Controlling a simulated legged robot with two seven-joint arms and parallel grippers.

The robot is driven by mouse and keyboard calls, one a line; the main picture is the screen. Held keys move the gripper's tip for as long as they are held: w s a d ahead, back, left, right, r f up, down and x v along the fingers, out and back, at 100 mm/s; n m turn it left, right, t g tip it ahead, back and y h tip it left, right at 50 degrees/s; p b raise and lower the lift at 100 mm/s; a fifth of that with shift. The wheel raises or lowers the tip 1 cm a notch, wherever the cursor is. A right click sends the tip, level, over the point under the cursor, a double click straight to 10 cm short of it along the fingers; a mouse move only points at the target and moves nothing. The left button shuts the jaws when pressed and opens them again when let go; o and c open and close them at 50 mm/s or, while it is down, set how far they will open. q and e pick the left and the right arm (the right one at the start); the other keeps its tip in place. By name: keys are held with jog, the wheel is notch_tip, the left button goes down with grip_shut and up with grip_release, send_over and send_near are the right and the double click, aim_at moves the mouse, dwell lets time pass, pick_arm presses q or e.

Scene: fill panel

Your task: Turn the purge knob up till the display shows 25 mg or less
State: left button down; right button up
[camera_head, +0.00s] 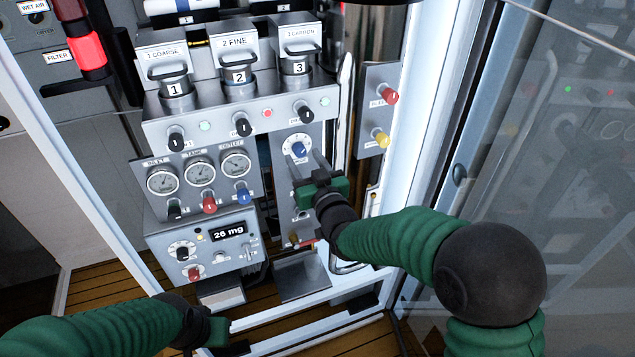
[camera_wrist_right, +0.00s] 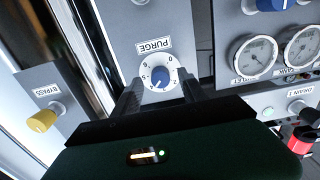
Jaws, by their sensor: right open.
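The purge knob (camera_head: 299,149) is blue on a white dial, on a narrow grey panel right of the gauges. In the right wrist view the knob (camera_wrist_right: 160,77) sits under a PURGE label. My right gripper (camera_head: 306,168) is open just in front of the knob, its fingers (camera_wrist_right: 160,92) apart on either side of the dial's lower part. I cannot tell whether they touch it. The display (camera_head: 229,232) reads 26 mg. My left gripper (camera_head: 218,328) is low at the front, dark and partly hidden; its jaws are not clear.
Three gauges (camera_head: 201,174) with small knobs lie left of the purge panel. A yellow bypass knob (camera_head: 382,139) and a red knob (camera_head: 389,96) are on a side panel to the right. A glass door (camera_head: 540,150) stands at the right.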

jog(key=v, duration=1.4)
jog(key=shift+s, duration=0.3)
jog(key=shift+d, duration=0.1)
jog(key=s+d+f+m+g+h+p, duration=0.2)
jog(key=s+d+f+g+h+p, duration=0.25)
jog(key=d+f+g+p, duration=0.35)
jog(key=s+d+f+g, duration=0.1)
jog(key=s+d+g, duration=0.2)
jog(key=s, duration=0.4)
jog(key=s+d+f+m+g+h+p, duration=0.1)
jog(key=s+d+g, duration=0.2)
jog(key=s, duration=0.4)
jog(key=shift+d+m+g, duration=0.3)
jog(key=shift+s, duration=0.15)
